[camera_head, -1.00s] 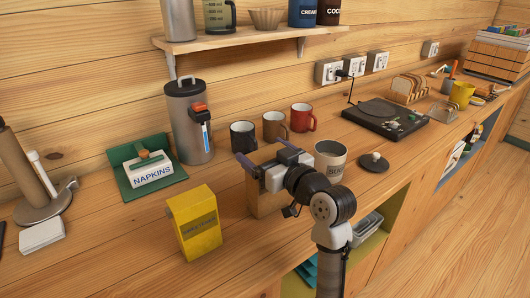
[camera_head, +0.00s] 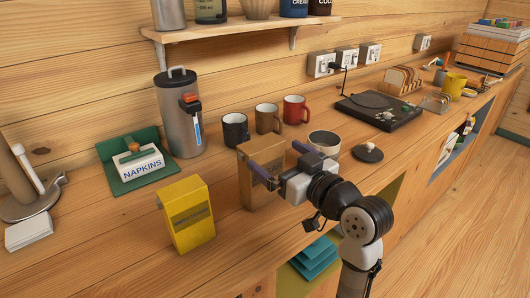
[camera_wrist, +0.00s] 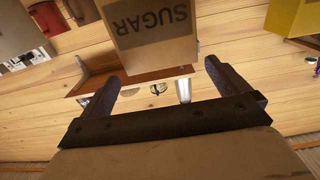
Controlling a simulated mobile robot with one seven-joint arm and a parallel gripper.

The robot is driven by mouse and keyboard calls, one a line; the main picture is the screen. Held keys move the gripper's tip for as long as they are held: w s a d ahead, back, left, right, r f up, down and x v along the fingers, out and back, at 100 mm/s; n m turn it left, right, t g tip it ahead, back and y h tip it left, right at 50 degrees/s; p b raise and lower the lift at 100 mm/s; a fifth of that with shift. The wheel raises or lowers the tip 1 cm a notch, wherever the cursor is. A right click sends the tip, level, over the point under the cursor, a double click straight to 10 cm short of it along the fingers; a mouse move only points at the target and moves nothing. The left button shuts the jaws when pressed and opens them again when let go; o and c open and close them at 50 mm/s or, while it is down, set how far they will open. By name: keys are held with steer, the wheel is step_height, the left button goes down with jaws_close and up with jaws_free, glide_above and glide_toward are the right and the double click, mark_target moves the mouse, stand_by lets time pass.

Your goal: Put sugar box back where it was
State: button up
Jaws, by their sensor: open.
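The sugar box (camera_head: 246,188), a brown carton, stands upright on the wooden counter, right of a yellow box. The wrist view shows the carton (camera_wrist: 150,48) with "SUGAR" on it, ahead of and roughly between my finger tips. My gripper (camera_head: 279,158) is open and empty, at the box's right, and one finger overlaps the box's upper part in the head view. In the wrist view, the two dark fingers of my gripper (camera_wrist: 161,72) are wide apart with a gap to the carton. I cannot tell whether a finger touches it.
The yellow box (camera_head: 188,215) stands on the left. Behind are black (camera_head: 235,130), brown (camera_head: 267,118) and red (camera_head: 294,109) mugs. A light canister (camera_head: 324,140) is partly hidden by my gripper; a dark lid (camera_head: 367,153) lies to its right.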

steer(key=shift+v, duration=2)
